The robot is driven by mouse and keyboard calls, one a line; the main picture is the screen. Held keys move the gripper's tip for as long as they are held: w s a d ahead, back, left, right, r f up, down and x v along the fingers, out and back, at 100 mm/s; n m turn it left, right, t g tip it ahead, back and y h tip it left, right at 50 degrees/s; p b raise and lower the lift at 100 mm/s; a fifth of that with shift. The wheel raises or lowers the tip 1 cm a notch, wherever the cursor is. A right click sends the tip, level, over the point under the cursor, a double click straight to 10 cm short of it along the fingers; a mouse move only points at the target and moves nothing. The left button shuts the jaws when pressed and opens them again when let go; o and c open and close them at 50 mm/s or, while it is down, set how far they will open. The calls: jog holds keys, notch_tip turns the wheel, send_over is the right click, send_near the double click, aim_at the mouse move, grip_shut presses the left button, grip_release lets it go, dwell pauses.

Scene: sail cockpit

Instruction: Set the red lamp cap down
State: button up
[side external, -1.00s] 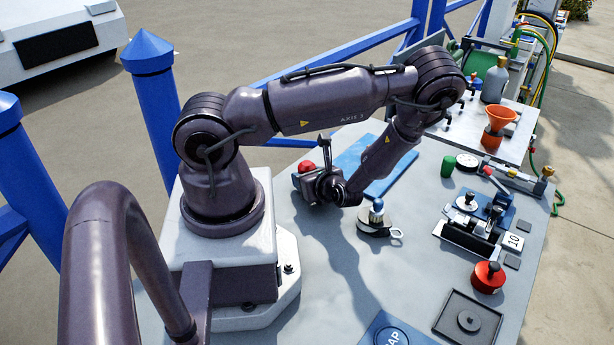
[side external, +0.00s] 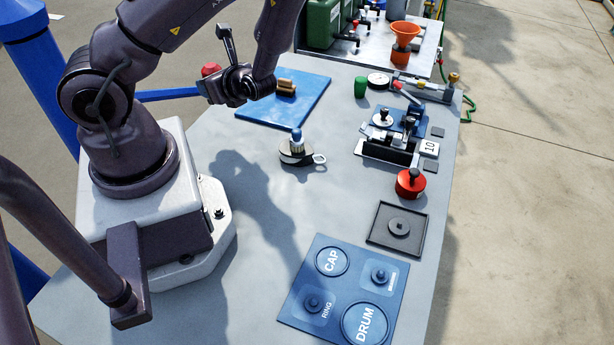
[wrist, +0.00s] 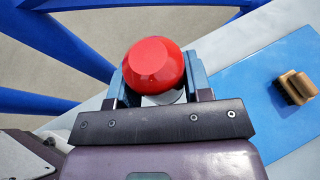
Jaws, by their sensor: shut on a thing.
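My gripper (side external: 220,85) is shut on the red lamp cap (side external: 211,69). The cap is round with a flat top, and in the wrist view it (wrist: 155,62) sits between the two fingers. It is held in the air near the table's far left edge, left of a blue mat (side external: 262,108). A blue panel (side external: 300,285) lies at the table's front, with circles marked CAP (side external: 332,262), DRUM (side external: 365,325) and RING. The CAP circle is empty. Black knobbed pieces stand at RING (side external: 314,303) and at the panel's upper right.
A small pulley-like fitting (side external: 297,152) stands mid-table. A red round can (side external: 410,184), a dark square tray (side external: 396,229) and a clamp fixture (side external: 388,148) stand at the right. The table between fitting and panel is clear.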

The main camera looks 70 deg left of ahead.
aim_at(211, 66)
notch_tip(211, 66, up, 5)
jog(key=shift+f, duration=0.1)
jog(key=w+d+m+t, duration=0.2)
jog(key=w+d+t, duration=0.1)
jog(key=w+d, duration=0.1)
jog(key=w+d+m+t, duration=0.3)
jog(key=d, duration=0.3)
jog(key=w+d+f+m+t, duration=0.1)
jog(key=w+d+m+t, duration=0.2)
jog(key=w+d, duration=0.1)
jog(key=shift+w+d+f, duration=0.1)
jog(key=shift+w+d, duration=0.2)
jog(key=shift+d, duration=0.25)
jog(key=w+d+r+m+t+h, duration=0.15)
jog(key=d+m+t+h, duration=0.45)
jog(key=d, duration=1.2)
jog(key=shift+m+t+y, duration=0.6)
jog(key=shift+y, duration=0.2)
jog(key=shift+a+f, duration=0.2)
jog(key=shift+f, duration=3.65)
jog(key=shift+a+f, duration=0.15)
jog(key=shift+f, duration=3.65)
